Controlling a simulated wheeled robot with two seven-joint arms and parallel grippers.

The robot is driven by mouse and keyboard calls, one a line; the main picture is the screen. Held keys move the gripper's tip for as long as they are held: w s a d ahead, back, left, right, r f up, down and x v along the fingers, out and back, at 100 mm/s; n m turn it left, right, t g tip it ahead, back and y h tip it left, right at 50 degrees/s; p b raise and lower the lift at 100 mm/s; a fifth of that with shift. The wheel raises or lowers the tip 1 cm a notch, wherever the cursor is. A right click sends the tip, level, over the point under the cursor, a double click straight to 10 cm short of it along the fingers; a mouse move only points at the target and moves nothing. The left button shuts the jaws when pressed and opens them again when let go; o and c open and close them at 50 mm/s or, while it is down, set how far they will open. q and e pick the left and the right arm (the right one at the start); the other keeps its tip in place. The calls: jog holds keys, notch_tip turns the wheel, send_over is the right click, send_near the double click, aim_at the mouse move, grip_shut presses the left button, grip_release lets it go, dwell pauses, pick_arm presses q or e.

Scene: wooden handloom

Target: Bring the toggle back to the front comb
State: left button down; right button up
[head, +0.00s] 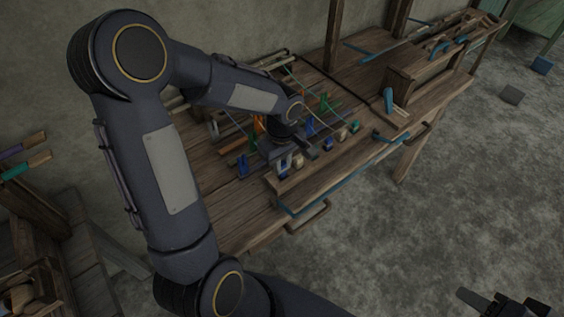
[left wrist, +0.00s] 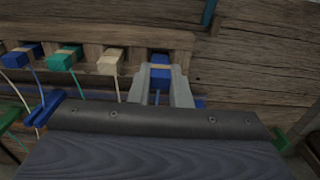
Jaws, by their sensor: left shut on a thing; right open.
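My left gripper (head: 284,163) is over the loom's front part in the head view. My right gripper (head: 500,303) is open at the lower right, away from the loom.
The wooden loom table (head: 240,210) has several coloured pegs and cords around my left gripper. A wooden box structure (head: 415,70) stands on its far right end. A blue upright piece (head: 388,100) stands near the right edge. The grey floor at right is mostly clear.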

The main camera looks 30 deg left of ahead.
pick_arm(q)
jog(key=shift+f+b, duration=0.8)
jog(key=shift+f, duration=0.2)
jog(key=c, duration=1.3)
grip_release()
jog(key=shift+r, duration=0.2)
notch_tip(320, 180, up, 8)
jog(key=shift+f, duration=0.25)
